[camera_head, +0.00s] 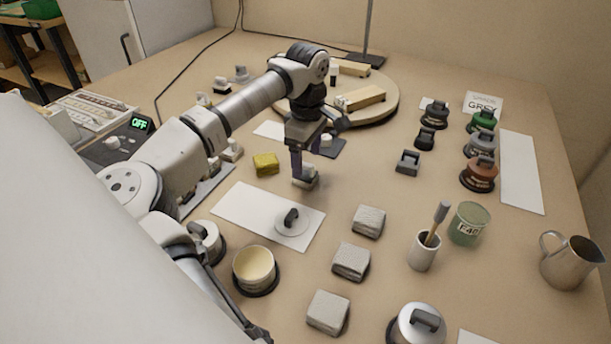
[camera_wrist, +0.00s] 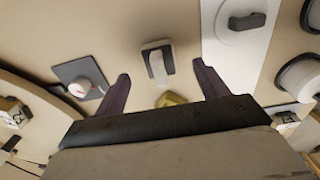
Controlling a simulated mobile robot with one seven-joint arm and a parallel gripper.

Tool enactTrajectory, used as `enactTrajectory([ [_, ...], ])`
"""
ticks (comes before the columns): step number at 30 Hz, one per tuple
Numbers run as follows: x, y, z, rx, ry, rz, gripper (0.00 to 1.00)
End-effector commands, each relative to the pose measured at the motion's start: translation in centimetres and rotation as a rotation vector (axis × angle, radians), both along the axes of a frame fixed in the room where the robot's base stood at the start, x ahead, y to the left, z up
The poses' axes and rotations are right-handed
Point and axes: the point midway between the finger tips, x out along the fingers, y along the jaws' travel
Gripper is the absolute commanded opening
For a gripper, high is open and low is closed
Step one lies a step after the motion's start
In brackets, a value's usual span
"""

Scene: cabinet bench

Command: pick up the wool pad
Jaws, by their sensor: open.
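My gripper (camera_head: 300,164) points down over the middle of the bench, fingers apart and empty. Several pale, rough-textured pads (camera_head: 351,261) lie in a row nearer the front, apart from my gripper.
A yellow sponge (camera_head: 265,164) lies just left of my gripper. A white strip with a handled disc (camera_head: 292,222) is in front. A round wooden board (camera_head: 385,103) stands behind. Dark handled pieces (camera_head: 478,174), a brush cup (camera_head: 423,252) and a metal jug (camera_head: 571,264) are to the right.

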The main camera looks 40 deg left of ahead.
Motion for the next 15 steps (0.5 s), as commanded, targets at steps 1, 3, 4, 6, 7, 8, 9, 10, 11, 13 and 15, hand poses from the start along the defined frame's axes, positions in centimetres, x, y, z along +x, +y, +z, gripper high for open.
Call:
enactTrajectory([
  [1, 0.0, 0.1, -0.5, -0.002, 0.001, 0.000, 0.73],
  [3, 0.0, 0.2, -1.4, -0.003, 0.000, 0.000, 0.73],
  [4, 0.0, 0.3, -1.9, -0.003, 0.000, 0.000, 0.73],
  [6, 0.0, 0.4, -3.0, -0.003, 0.001, 0.000, 0.73],
  [7, 0.0, 0.4, -3.5, -0.003, 0.001, 0.000, 0.73],
  [8, 0.0, 0.4, -3.9, -0.003, 0.000, 0.000, 0.73],
  [9, 0.1, 0.4, -4.3, -0.003, -0.001, 0.000, 0.73],
  [10, 0.1, 0.4, -4.6, -0.002, 0.000, 0.000, 0.73],
  [11, 0.1, 0.4, -4.7, -0.002, 0.000, 0.000, 0.73],
  [13, 0.0, 0.4, -4.8, -0.001, 0.000, 0.000, 0.73],
  [15, 0.0, 0.4, -4.8, 0.000, 0.000, 0.000, 0.73],
])
